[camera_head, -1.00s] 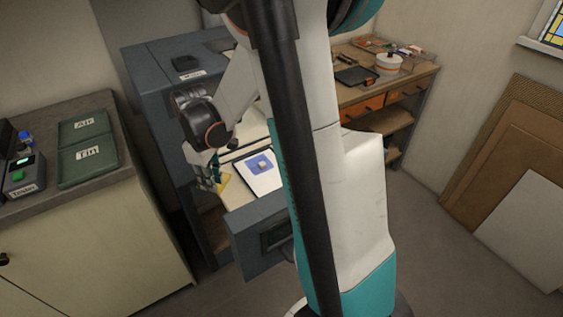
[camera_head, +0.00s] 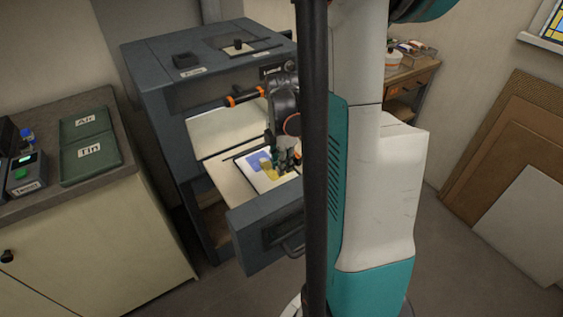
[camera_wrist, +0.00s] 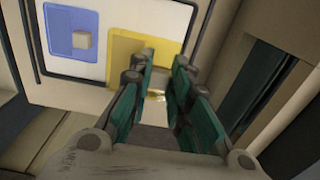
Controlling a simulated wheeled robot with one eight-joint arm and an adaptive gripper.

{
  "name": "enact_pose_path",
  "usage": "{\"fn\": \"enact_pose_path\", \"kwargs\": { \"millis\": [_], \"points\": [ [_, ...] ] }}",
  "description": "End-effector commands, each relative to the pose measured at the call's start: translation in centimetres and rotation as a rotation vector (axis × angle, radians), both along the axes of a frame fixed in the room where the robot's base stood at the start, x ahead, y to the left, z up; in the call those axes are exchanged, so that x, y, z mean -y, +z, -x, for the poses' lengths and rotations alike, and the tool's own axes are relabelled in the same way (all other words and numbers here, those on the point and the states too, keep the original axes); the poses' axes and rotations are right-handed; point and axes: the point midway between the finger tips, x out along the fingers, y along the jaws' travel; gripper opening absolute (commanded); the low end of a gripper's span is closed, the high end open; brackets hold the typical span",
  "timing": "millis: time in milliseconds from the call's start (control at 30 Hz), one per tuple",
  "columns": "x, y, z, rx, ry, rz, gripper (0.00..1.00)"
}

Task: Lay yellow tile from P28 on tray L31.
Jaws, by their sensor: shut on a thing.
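My gripper (camera_head: 284,163) is over the open drawer, and the wrist view shows its teal fingers (camera_wrist: 158,60) close around the near edge of a yellow tile (camera_wrist: 125,48). A small brassy spot shows between the fingers, and the exact contact is hidden. In the head view the yellow tile (camera_head: 268,174) is over the white, dark-edged tray (camera_wrist: 85,70), right beside a blue tile (camera_wrist: 62,22). I cannot tell whether the yellow tile touches the tray. No P28 or L31 label is readable.
The tray is in the pulled-out drawer (camera_head: 265,235) of a grey cabinet (camera_head: 160,85). A side counter (camera_head: 100,195) at the left holds two green trays (camera_head: 90,160) and a tester (camera_head: 25,175). Boards (camera_head: 520,170) lean on the wall at the right.

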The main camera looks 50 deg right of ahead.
Motion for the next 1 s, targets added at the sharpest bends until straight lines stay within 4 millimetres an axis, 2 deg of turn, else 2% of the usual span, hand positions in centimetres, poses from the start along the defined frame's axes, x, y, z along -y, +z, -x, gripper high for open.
{"fn": "enact_pose_path", "kwargs": {
  "millis": [533, 700, 1000],
  "points": [
    [0.0, -5.5, 0.0, 0.0, -0.001, 0.0, 0.0],
    [0.0, -6.1, 0.0, 0.0, -0.001, 0.0, 0.0],
    [0.0, -6.0, 0.0, 0.0, -0.001, 0.0, 0.0]
  ]
}}
